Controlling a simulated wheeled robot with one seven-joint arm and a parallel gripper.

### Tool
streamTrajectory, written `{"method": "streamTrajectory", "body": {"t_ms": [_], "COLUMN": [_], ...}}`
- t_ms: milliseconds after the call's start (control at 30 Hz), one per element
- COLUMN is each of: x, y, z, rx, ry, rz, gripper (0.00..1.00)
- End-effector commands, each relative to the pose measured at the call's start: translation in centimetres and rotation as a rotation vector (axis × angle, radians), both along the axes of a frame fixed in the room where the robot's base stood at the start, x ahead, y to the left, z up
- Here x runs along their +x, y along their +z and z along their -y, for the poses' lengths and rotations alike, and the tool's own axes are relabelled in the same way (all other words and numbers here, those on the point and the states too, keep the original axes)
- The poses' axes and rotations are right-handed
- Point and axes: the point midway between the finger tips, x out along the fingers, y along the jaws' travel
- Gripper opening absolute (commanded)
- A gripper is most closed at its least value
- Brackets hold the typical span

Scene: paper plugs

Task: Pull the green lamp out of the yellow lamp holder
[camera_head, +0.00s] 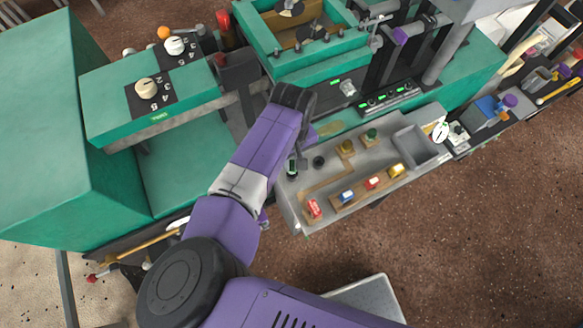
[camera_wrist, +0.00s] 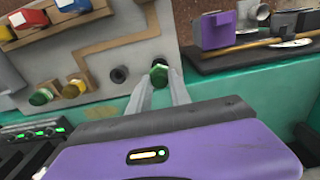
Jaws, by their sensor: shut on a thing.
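A green lamp (camera_wrist: 159,73) shows between the fingertips of my gripper (camera_wrist: 159,86) in the wrist view. My gripper is shut on this lamp. In the head view, the lamp (camera_head: 292,171) is small and dark with a green part, at the left of the grey panel (camera_head: 328,186). I cannot tell whether it is seated in a holder or just above the panel. A dark round socket (camera_wrist: 119,75) stands beside it, apart from the fingers. A yellow-gold piece (camera_head: 346,146), perhaps the yellow lamp holder, sits farther along the row, and a green one (camera_head: 371,135) stands beyond it.
A wooden strip on the panel bears red (camera_head: 314,208), blue (camera_head: 346,196) and yellow (camera_head: 397,170) blocks. A grey bin (camera_head: 420,148) and a gauge (camera_head: 440,131) are at its right. A green machine (camera_head: 300,66) stands behind. Brown floor lies open in front.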

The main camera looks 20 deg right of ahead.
Motion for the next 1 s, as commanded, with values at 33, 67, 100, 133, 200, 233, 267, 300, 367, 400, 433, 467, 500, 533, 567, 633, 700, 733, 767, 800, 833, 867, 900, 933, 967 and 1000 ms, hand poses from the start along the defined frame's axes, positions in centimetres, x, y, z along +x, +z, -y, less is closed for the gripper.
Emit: {"method": "streamTrajectory", "body": {"t_ms": [33,67,100,133,200,233,267,300,367,400,433,467,500,533,567,633,700,733,767,800,833,867,900,933,967,1000], "x": [0.0,0.0,0.0,0.0,0.0,0.0,0.0,0.0,0.0,0.0,0.0,0.0,0.0,0.0,0.0,0.0,0.0,0.0,0.0,0.0,0.0,0.0,0.0,0.0,0.0,0.0], "y": [0.2,0.2,0.3,0.4,0.5,0.5,0.5,0.5,0.5,0.5,0.5,0.5,0.5,0.6,0.6,0.8,1.2,1.3,1.5,1.7,1.9,2.0,2.3,2.4,2.6,2.8], "z": [0.0,0.0,0.0,0.0,0.0,0.0,0.0,0.0,0.0,0.0,0.0,0.0,0.0,0.0,0.0,0.0,0.0,0.0,0.0,0.0,0.0,0.0,0.0,0.0,0.0,0.0], "rx": [0.000,0.000,0.000,0.000,0.000,0.000,0.000,0.000,0.000,0.000,0.000,0.000,0.000,0.000,0.000,0.000,-0.001,-0.001,-0.001,-0.001,-0.001,-0.001,0.000,0.000,-0.001,-0.001], "ry": [0.000,0.000,0.000,0.000,0.000,0.000,0.000,0.000,0.000,0.000,0.000,0.000,0.000,0.000,0.000,0.000,0.001,0.001,0.001,0.001,0.001,0.001,0.001,0.001,0.001,0.001], "rz": [0.001,0.001,0.001,0.001,0.000,0.000,0.000,0.000,0.000,0.000,0.000,0.000,0.000,0.000,0.000,0.000,0.001,0.001,0.001,0.001,0.001,0.001,0.000,0.000,0.001,0.001], "gripper": [0.00,0.00,0.00,0.00,0.00,0.00,0.00,0.00,0.00,0.00,0.00,0.00,0.00,0.00,0.00,0.00,0.00,0.00,0.00,0.00,0.00,0.00,0.00,0.00,0.00,0.00]}}
